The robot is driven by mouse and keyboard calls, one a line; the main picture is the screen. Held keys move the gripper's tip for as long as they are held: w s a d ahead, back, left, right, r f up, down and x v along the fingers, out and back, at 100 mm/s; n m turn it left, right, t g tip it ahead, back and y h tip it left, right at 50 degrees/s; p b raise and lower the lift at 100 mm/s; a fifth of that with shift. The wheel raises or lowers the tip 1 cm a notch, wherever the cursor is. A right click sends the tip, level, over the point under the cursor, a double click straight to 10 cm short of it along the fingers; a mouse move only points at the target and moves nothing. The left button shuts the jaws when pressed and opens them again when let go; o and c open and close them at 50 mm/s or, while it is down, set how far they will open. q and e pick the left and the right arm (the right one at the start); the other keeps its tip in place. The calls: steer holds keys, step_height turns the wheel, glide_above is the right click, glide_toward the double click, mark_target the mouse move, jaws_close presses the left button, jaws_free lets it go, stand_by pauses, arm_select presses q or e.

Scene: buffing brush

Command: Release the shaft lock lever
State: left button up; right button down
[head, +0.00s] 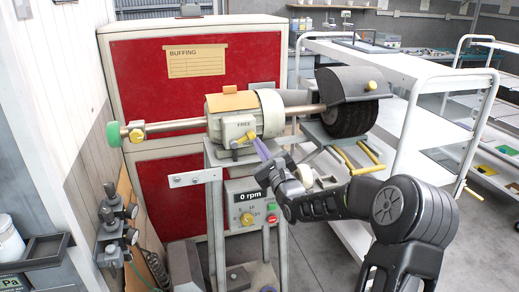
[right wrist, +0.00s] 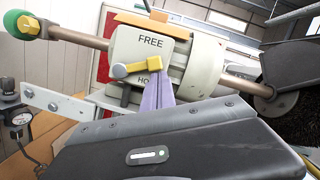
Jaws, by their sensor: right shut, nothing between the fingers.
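The shaft lock lever (head: 243,139) is a small yellow bar on the front of the cream buffing motor housing (head: 235,104). In the right wrist view the lever (right wrist: 143,68) lies nearly level, its rounded end at the left. "FREE" is printed above it, and a label starting "HO" below is partly hidden. My right gripper (head: 258,147) has its purple fingers shut and empty. In the right wrist view its fingertips (right wrist: 161,82) are just under the lever's right part; I cannot tell whether they touch. My left gripper is out of view.
A shaft with a green end knob (head: 114,134) runs left from the housing, and a black brush (head: 349,117) under a dark guard (head: 346,83) sits at right. A control box (head: 252,204) reading 0 rpm is below. A white cart (head: 423,120) stands at right.

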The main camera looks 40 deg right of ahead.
step_height(320, 180, up, 2)
steer(key=n+y, duration=0.1)
steer(key=n, duration=0.2)
steer(key=shift+a+n, duration=0.15)
steer(key=shift+n, duration=0.15)
steer(key=r+n, duration=0.1)
steer(key=n, duration=0.2)
steer(key=shift+w+a+r+g+y+p, duration=0.15)
steer(key=shift+a+r+g+y+p, duration=0.15)
steer(key=shift+r+y+p, duration=0.1)
steer(key=n, duration=0.1)
steer(key=r+n, duration=0.1)
steer(key=a+n+p, duration=0.1)
steer(key=n, duration=0.1)
steer(key=shift+w+a+r+g, duration=0.1)
steer(key=shift+w+r+g, duration=0.15)
steer(key=shift+g, duration=0.15)
steer(key=shift+w+a+r+n+y+p, duration=0.15)
steer(key=shift+a+n+y+p, duration=0.1)
steer(key=shift+n, duration=0.25)
steer(key=shift+s+a+r+n+y+p, duration=0.15)
steer(key=shift+a+n+p, duration=0.1)
steer(key=shift+n, duration=0.25)
steer(key=shift+w+a+r, duration=0.1)
steer(key=shift+w+a, duration=0.1)
steer(key=shift+a, duration=0.05)
steer(key=shift+a, duration=0.1)
